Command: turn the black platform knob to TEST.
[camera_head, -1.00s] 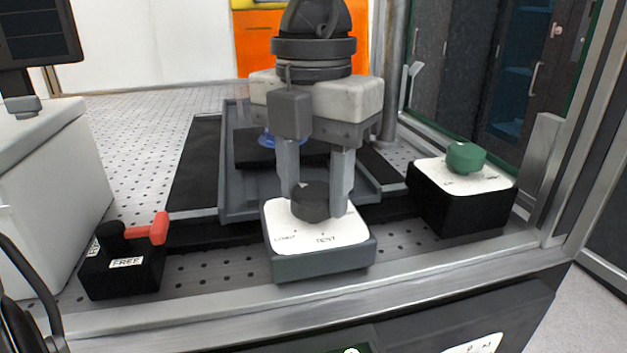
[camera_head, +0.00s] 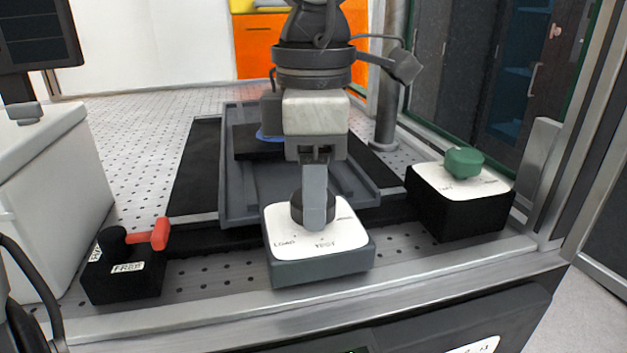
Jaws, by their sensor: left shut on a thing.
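The black platform knob (camera_head: 297,209) sits on a grey box with a white top plate (camera_head: 349,240) at the front middle. The plate has small printed labels; LOAD is at the front left, and a blurred one that looks like TEST is at the front middle. A third, at the right, is unreadable. My left gripper (camera_head: 316,212) points straight down and is shut on the knob. Its near finger covers the knob's front, and the far finger is hidden. The knob's pointer cannot be made out. My right gripper is not in view.
A green knob (camera_head: 464,162) on a black box (camera_head: 455,212) stands to the right. A black FREE-labelled box (camera_head: 125,283) with a red lever (camera_head: 155,235) stands to the left. A grey tray (camera_head: 240,190) lies behind. Perforated plate is bare between the boxes.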

